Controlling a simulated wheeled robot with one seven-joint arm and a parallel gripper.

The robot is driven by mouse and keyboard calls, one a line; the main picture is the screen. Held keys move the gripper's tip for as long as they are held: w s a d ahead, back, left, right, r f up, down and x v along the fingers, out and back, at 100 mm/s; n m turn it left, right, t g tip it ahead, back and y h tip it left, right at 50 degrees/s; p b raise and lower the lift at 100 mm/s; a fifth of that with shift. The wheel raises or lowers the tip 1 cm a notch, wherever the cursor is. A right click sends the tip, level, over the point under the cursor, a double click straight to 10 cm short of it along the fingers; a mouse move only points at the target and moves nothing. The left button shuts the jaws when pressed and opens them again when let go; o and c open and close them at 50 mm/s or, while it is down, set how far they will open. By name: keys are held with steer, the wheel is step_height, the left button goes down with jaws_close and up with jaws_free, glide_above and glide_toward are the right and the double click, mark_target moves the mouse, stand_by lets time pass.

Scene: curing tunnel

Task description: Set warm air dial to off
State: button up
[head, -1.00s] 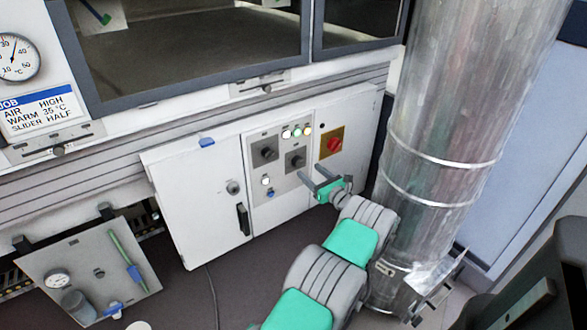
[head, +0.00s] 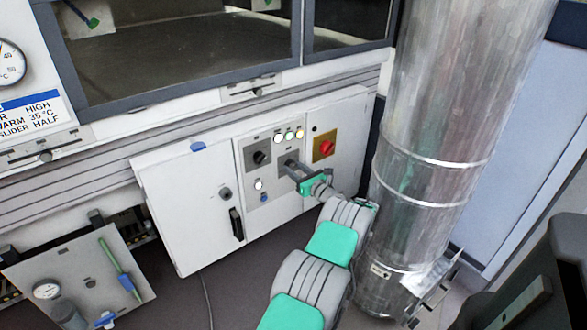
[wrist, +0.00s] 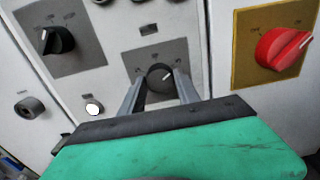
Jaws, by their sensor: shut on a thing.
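Two black dials sit on grey plates on the white control cabinet. Their lettering is too small to read, so I cannot tell by label which is the warm air dial. My gripper (head: 288,168) reaches the lower right dial, and its fingers hide most of it in the head view. In the wrist view my gripper (wrist: 158,82) has one finger on each side of this dial (wrist: 160,76), shut on it. Its white pointer line slants to the upper right. The other dial (wrist: 58,40) is at upper left, untouched, its white mark toward the left.
A red rotary switch (wrist: 283,48) on a yellow plate is close to the right of my gripper. Indicator lamps (head: 289,135) are just above. A large metal duct (head: 430,160) stands close to the right of my arm.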

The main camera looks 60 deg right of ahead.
steer(key=shift+w+a+f, duration=0.15)
steer(key=shift+w+a, duration=0.05)
jaws_close()
